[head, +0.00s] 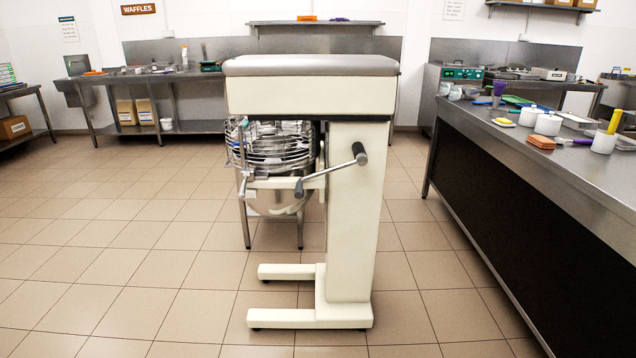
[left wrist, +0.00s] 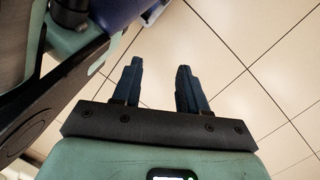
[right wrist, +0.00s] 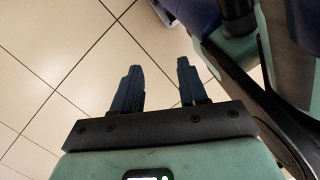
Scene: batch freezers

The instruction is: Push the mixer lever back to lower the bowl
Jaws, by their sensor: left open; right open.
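The cream floor mixer (head: 356,215) stands in the middle of the head view, side-on. The steel bowl (head: 272,200) hangs left of the column, under the wire guard (head: 270,146). My left gripper (left wrist: 159,88) shows in the left wrist view, open and empty over tiled floor. My right gripper (right wrist: 157,86) shows in the right wrist view, also open and empty over floor. Neither gripper shows in the head view, and both are away from the lever.
A long steel counter (head: 560,165) with tubs and tools runs along the right. A steel table (head: 170,76) stands at the back left, and a wall shelf (head: 315,22) hangs behind the mixer. The mixer's base legs (head: 285,318) reach left along the floor. Tiled floor is clear around the mixer.

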